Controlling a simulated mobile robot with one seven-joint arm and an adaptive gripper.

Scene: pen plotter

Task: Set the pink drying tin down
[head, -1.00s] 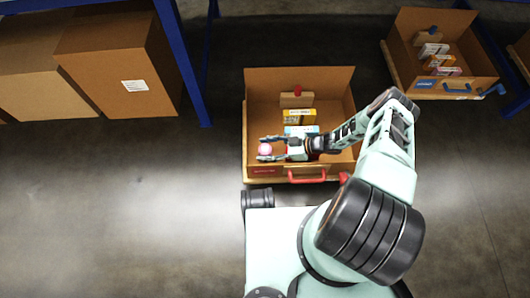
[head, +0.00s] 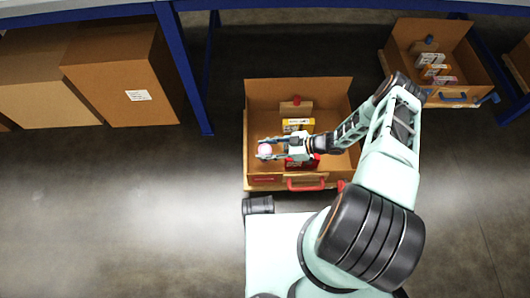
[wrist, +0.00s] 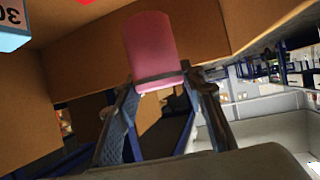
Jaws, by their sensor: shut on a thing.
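The pink drying tin (head: 265,149) is between the fingertips of my gripper (head: 270,148), which is shut on it. In the head view the gripper lies over the left part of an open cardboard box (head: 262,120). In the wrist view the tin (wrist: 152,40) shows as a pink cylinder, with my fingers (wrist: 160,82) gripping its lower end. Brown cardboard is behind and beside it. I cannot tell whether the tin touches the box floor.
The open box holds a yellow carton (head: 297,125), a red carton (head: 303,163) and a red-topped wooden block (head: 296,106). A red handle (head: 306,184) is on its front. A similar open box (head: 447,70) stands at the upper right. Blue shelf legs (head: 190,80) stand to the left.

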